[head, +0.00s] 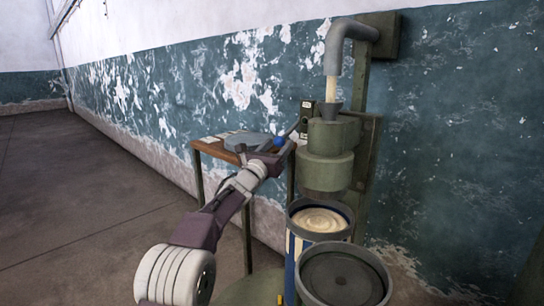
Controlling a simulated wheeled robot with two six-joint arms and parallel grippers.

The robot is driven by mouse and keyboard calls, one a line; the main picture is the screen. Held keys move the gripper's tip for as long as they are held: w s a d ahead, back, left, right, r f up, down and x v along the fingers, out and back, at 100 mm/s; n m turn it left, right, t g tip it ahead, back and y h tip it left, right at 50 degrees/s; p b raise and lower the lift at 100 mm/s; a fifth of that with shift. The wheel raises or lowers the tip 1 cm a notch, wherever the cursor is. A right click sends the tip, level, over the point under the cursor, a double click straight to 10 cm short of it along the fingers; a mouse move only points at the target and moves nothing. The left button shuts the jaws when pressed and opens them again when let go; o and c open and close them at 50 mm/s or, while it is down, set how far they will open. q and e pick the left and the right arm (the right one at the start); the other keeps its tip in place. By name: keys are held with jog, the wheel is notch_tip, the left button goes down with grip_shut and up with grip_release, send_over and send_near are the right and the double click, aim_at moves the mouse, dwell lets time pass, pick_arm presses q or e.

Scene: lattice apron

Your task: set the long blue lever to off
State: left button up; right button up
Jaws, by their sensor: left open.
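The long blue lever shows as a blue knob (279,141) on a thin dark rod. The rod slopes from the knob up and right toward the small dark switch box (306,113) beside the green machine. My left gripper (268,151) is open, with its jaws close around or just in front of the knob. I cannot tell whether it touches the knob. Markings on the box are too small to read. My right gripper is not in view.
A small wooden-topped table (207,148) with a grey round lid (247,141) stands behind my left gripper. The green machine (327,150) has a grey pipe (346,38) above. Open floor lies left.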

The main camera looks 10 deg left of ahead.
pick_arm(q)
jog(key=v, duration=0.7)
jog(key=shift+b, duration=0.3)
jog(key=shift+s, duration=0.1)
